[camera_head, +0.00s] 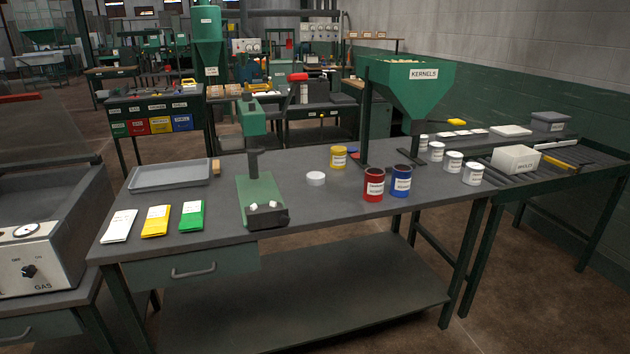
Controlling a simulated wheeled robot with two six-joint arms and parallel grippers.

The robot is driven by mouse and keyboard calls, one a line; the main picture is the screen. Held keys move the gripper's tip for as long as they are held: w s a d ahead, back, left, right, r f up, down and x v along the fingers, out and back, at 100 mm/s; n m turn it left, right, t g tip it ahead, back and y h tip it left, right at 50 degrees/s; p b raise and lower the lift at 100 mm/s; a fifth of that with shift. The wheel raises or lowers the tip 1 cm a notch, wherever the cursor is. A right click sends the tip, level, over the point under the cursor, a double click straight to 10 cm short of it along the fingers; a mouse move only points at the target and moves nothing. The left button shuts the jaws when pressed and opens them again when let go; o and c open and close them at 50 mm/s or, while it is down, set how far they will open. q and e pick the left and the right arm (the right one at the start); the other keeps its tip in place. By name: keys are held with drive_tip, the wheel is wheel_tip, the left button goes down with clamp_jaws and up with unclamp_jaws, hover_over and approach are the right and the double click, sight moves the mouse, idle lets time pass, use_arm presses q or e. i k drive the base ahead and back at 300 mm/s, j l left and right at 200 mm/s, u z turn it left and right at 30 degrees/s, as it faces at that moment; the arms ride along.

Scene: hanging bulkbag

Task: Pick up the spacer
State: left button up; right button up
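No object in the camera_head view is labelled as a spacer, and I cannot tell for certain which one it is. A small white round piece (316,178) sits alone on the grey workbench (330,218), between the green press (260,190) and the red can (374,185). It looks like a short upright cylinder with a flat top. The press has a dark block at its front with two small white pieces on it. Neither of my grippers is in view.
A yellow can (338,157) and a blue can (401,180) stand near the red one. A green kernels hopper (408,85) rises behind them. A grey tray (171,174) and white, yellow and green packets lie left. The bench's front middle is clear.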

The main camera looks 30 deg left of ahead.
sight(315, 178)
drive_tip(key=u, duration=0.65)
drive_tip(key=i+l+u, duration=1.05)
drive_tip(key=l+u, duration=0.2)
drive_tip(key=i+l+u, duration=0.15)
drive_tip(key=l+u, duration=0.15)
drive_tip(key=l, duration=0.25)
